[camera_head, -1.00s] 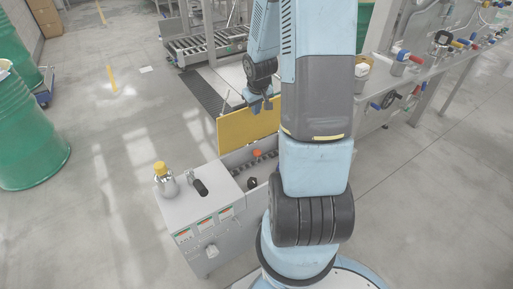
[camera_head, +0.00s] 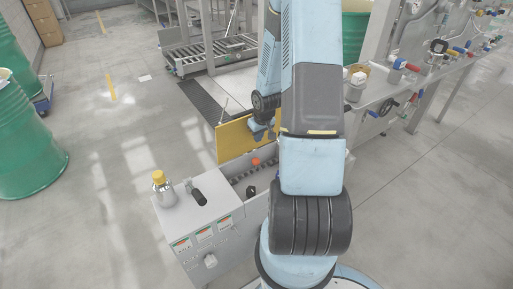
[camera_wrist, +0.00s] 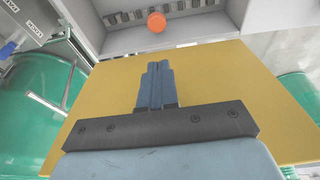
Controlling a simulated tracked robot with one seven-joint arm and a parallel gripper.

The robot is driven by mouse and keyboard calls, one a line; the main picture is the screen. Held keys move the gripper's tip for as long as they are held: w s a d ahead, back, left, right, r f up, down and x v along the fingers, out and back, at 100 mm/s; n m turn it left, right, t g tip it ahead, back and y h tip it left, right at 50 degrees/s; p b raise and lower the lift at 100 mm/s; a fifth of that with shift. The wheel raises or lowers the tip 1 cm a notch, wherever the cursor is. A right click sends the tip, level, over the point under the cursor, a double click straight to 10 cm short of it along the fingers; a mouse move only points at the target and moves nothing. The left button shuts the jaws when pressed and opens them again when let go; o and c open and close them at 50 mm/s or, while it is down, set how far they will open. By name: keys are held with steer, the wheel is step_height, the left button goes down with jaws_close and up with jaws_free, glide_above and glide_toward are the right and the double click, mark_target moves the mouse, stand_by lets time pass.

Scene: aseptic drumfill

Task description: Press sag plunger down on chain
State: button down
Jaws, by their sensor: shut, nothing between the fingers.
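The sag plunger shows as a small orange-red knob (camera_head: 255,161) over the dark chain (camera_head: 238,178) in the open grey housing. In the wrist view the knob (camera_wrist: 156,22) is at the top, beyond my fingertips, with the chain (camera_wrist: 180,14) behind it. My gripper (camera_wrist: 158,68) is shut and empty, in front of a yellow panel (camera_wrist: 215,75). In the head view my gripper (camera_head: 262,136) is above and behind the knob, apart from it, partly hidden by my arm. The plunger's shaft is hard to make out.
The yellow panel (camera_head: 232,142) stands upright behind the housing. A grey cabinet (camera_head: 200,225) at front left carries a yellow-capped bottle (camera_head: 163,185) and a black handle (camera_head: 198,196). A pipe bench (camera_head: 400,80) stands at right. Green drums (camera_head: 25,150) stand at left.

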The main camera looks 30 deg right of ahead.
glide_toward(256, 161)
steer(key=w+f, duration=0.2)
steer(key=f, duration=0.1)
steer(key=w+f, duration=0.1)
steer(key=f, duration=0.1)
steer(key=shift+f, duration=0.7)
step_height(256, 161, down, 2)
steer(key=shift+f, duration=0.1)
steer(key=shift+s+f, duration=0.15)
steer(key=shift+f, duration=0.05)
steer(key=shift+r, duration=0.1)
